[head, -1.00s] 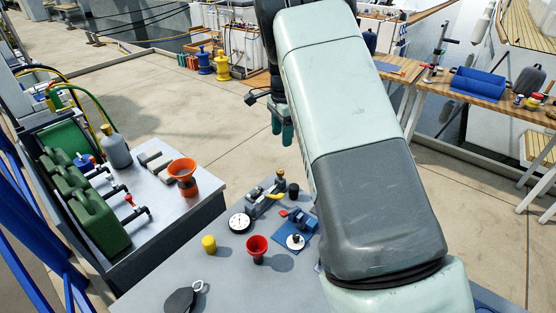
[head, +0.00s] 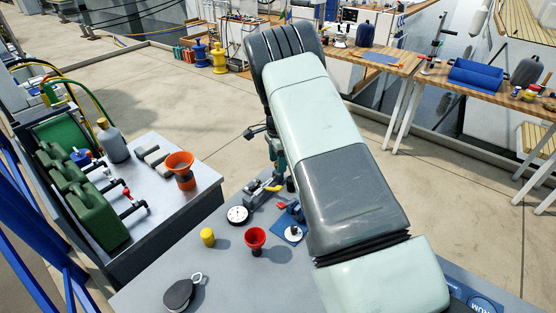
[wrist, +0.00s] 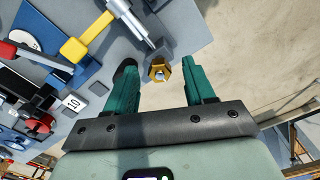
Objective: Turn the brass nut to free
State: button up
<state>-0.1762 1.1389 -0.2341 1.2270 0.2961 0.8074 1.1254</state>
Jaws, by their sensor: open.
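The brass nut (wrist: 160,69) is hexagonal, with a pale stud end at its centre. It sits on the end of a grey block (wrist: 155,52) in the wrist view. My gripper (wrist: 158,72) is open, its green fingers on either side of the nut. Gaps show between the nut and both fingers; whether the fingers are level with it in depth I cannot tell. In the head view my gripper (head: 278,160) is over the back edge of the grey bench, at the grey fixture (head: 254,195). The nut is not clear there.
A yellow lever (wrist: 85,42) lies beside the fixture. Open floor lies beyond the bench edge.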

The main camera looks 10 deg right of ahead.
grip_shut()
dwell(0.3)
jog(key=n, duration=0.3)
jog(key=shift+n, duration=0.4)
jog(key=n, duration=0.4)
jog(key=shift+n, duration=0.3)
jog(key=n, duration=0.4)
jog(key=shift+n, duration=2)
